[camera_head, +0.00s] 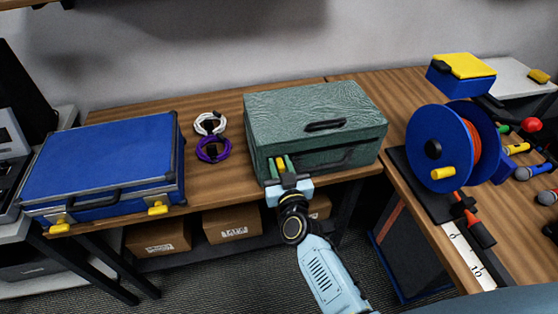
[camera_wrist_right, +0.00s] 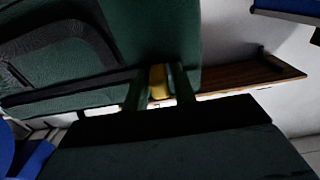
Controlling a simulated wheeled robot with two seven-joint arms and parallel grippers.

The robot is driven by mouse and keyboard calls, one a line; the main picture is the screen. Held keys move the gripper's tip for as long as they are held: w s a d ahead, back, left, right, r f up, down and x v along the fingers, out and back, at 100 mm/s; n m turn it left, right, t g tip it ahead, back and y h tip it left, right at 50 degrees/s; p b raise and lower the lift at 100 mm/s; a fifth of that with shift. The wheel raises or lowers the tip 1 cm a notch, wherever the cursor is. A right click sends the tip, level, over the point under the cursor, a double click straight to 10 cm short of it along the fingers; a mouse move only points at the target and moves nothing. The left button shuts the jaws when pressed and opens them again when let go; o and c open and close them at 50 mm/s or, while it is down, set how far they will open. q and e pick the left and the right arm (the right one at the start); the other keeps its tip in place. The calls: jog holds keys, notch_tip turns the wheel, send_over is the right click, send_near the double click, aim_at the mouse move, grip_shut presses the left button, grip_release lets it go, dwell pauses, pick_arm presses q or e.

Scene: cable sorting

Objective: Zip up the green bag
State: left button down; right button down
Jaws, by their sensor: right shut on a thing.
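The green bag (camera_head: 315,112) stands on the wooden table in the head view, its lid down and its handle facing front. It also fills the upper left of the right wrist view (camera_wrist_right: 160,30). My right gripper (camera_head: 278,170) is at the bag's front left corner. Its fingers are shut on a small yellow zipper pull (camera_wrist_right: 158,82), which shows between the two fingers in the right wrist view. How far the zip is closed along the seam cannot be told. My left gripper is not in view.
A blue case (camera_head: 105,160) with yellow latches lies left on the table. A white cable (camera_head: 210,123) and a purple cable (camera_head: 213,149) lie between the case and the bag. A blue cable reel (camera_head: 433,147) stands on the right. Cardboard boxes (camera_head: 158,238) sit below.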

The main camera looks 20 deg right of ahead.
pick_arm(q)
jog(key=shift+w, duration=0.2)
pick_arm(e)
jog(key=shift+a, duration=0.25)
jog(key=c, duration=1.5)
grip_release()
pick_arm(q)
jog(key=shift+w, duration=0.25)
pick_arm(e)
jog(key=shift+o, duration=0.7)
jog(key=shift+s, duration=0.15)
jog(key=shift+s, duration=0.35)
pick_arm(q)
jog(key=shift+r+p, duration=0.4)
pick_arm(e)
jog(key=s, duration=1.2)
jog(key=shift+s+a, duration=0.25)
jog(key=shift+a, duration=0.1)
